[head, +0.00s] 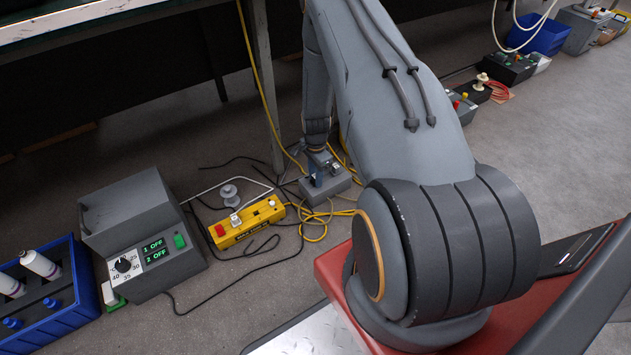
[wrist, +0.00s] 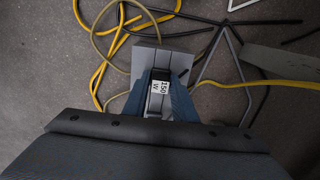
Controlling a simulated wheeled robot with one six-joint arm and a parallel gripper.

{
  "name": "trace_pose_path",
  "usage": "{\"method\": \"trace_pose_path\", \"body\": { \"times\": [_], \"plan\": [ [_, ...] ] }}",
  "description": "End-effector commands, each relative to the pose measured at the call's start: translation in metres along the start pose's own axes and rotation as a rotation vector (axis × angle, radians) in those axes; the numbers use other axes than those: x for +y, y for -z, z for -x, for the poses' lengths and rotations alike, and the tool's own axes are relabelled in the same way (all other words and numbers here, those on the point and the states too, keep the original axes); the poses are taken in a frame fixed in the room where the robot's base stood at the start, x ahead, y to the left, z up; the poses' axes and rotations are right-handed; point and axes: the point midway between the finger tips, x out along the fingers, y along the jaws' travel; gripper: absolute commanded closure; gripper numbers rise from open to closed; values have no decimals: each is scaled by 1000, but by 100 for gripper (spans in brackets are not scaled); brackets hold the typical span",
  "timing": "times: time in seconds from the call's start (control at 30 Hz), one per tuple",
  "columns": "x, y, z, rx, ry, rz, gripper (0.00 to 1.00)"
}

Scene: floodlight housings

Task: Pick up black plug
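The black plug (wrist: 160,73) is in the wrist view, between the blue fingers of my gripper (wrist: 162,95). A white label reading "150 W" is at the same place. Behind the fingertips is the light grey top of a small box (wrist: 146,58). In the head view my gripper (head: 318,168) reaches down to this small grey box (head: 326,187) on the floor; the plug cannot be made out clearly there. The fingers lie close on both sides of the plug, but whether they press on it cannot be seen.
A yellow control box (head: 247,222) with a red button and a pale spool (head: 229,194) are left of the grey box. Yellow and black cables lie loosely around. A grey controller (head: 140,235) and a blue crate (head: 75,315) are farther left. A table leg (head: 264,90) stands behind.

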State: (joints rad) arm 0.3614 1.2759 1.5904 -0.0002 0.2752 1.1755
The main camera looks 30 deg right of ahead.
Motion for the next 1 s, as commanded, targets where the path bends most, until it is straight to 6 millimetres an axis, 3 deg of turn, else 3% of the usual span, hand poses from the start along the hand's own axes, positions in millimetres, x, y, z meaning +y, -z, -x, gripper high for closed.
{"method": "trace_pose_path", "body": {
  "times": [0.1, 0.37, 0.87, 1.0],
  "plan": [
    [0, 0, 0, 0, 0, 0, 97],
    [0, 0, 4, 0, 1, 0, 97],
    [0, 0, 88, 0, 1, 1, 97],
    [-1, -8, 106, 1, 2, 51, 97]
  ]
}}
